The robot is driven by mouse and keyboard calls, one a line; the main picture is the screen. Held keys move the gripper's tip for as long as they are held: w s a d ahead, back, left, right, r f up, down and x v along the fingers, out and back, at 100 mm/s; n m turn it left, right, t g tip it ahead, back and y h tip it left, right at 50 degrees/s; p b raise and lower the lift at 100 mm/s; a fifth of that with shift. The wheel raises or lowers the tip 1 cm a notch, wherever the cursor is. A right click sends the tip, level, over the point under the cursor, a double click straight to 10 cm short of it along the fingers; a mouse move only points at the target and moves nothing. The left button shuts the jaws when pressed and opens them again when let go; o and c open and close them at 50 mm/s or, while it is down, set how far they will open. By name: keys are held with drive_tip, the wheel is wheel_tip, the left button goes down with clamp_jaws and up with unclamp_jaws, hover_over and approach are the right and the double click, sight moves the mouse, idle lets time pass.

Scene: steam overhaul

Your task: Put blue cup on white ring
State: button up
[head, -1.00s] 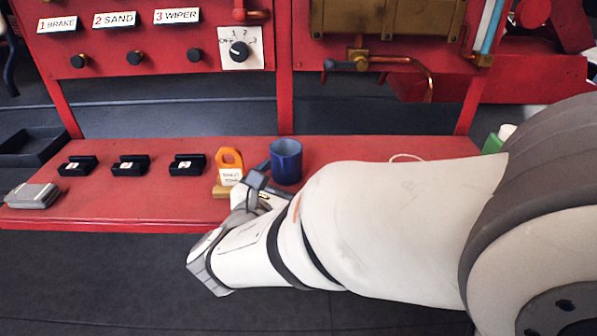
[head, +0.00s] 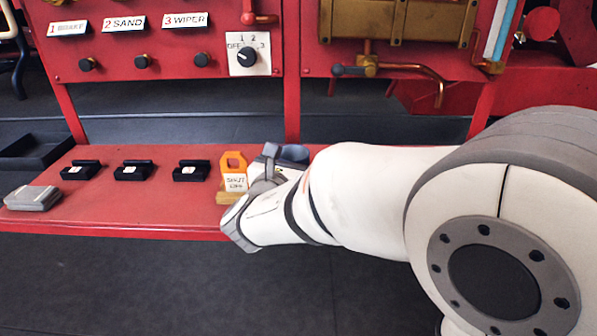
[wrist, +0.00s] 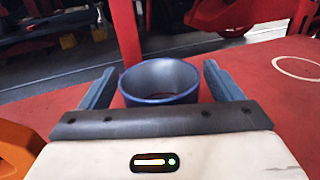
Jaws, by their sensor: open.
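The blue cup (wrist: 160,80) stands upright in the wrist view with its open rim showing. My gripper (wrist: 160,84) is open, with one finger to the left of the cup and one to its right. A gap shows between the right finger and the cup; I cannot tell whether the left one touches. In the head view my arm hides most of the cup (head: 292,153). The white ring (wrist: 297,67) is a thin outline on the red bench, right of the cup in the wrist view. In the head view my arm hides the ring.
An orange tag on a wooden base (head: 234,172) stands close left of my gripper. Several black holders (head: 133,172) and a grey block (head: 33,198) are farther left on the red bench (head: 150,215). The red control panel (head: 190,45) rises behind. Bare bench lies between cup and ring.

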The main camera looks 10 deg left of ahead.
drive_tip(key=shift+w, duration=0.35)
drive_tip(key=shift+c, duration=0.4)
drive_tip(key=c, duration=1.1)
drive_tip(key=shift+r, duration=0.15)
